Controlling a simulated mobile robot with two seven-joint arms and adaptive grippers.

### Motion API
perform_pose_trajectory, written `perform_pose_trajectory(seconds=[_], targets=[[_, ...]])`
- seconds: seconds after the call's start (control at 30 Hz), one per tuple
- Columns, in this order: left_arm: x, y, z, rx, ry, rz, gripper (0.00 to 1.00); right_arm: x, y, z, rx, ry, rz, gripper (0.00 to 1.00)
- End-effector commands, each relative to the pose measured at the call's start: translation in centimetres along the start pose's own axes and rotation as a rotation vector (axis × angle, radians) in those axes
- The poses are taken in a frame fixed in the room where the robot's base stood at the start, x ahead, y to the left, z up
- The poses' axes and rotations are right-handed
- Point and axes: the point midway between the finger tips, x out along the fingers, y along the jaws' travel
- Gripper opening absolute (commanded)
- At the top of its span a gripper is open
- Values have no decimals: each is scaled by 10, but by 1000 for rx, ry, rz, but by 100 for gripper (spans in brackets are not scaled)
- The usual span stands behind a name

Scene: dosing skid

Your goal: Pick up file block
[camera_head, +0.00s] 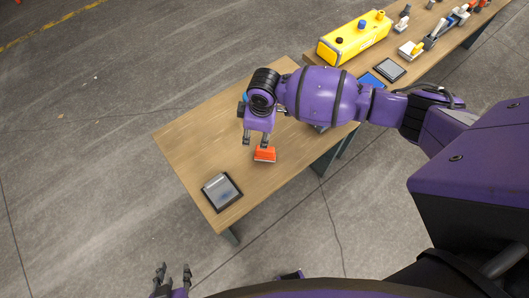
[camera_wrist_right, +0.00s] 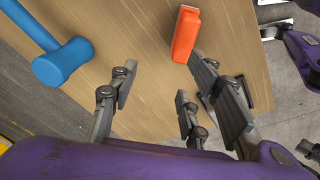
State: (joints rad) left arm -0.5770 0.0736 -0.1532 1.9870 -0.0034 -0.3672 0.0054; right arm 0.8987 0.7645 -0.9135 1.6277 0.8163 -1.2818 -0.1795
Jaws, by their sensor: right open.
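An orange-red block (camera_head: 265,154), which I take to be the file block, lies on the wooden table in the head view. It also shows at the top of the right wrist view (camera_wrist_right: 185,35). My right gripper (camera_head: 256,143) is open and empty, with its fingertips just beside the block in the head view. In the right wrist view its spread fingers (camera_wrist_right: 164,70) point toward the table, and the block lies beyond them, not between them. My left gripper (camera_head: 174,268) is open and empty at the bottom left, off the table.
A dark-framed tray (camera_head: 222,191) lies near the table's front corner. A blue mallet (camera_wrist_right: 62,62) lies left of my right gripper in the wrist view. A yellow case (camera_head: 354,38), a second dark tray (camera_head: 390,69) and several fittings stand further back.

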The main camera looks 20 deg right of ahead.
Motion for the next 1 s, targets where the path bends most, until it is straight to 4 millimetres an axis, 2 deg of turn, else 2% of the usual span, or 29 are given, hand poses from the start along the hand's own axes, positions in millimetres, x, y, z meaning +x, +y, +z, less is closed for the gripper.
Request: perform_pose_trajectory(seconds=[0.03,0.1,0.23,0.47,0.73,0.83,1.0], targets=[[0,0,-3,2,7,0,36,4,-11,12,-3,-44,-39,44],[0,0,-7,2,16,0,36,4,-18,22,-6,-86,-74,44],[0,0,-9,3,21,1,36,8,-23,31,-17,-120,-93,44],[2,1,-4,7,12,3,36,34,-26,33,-20,-119,-94,44],[4,2,4,9,-2,5,36,72,-28,38,-20,-118,-92,44],[5,2,6,9,-5,5,36,79,-28,38,-21,-117,-91,44],[5,2,5,10,-4,5,36,80,-27,38,-21,-115,-89,44]])
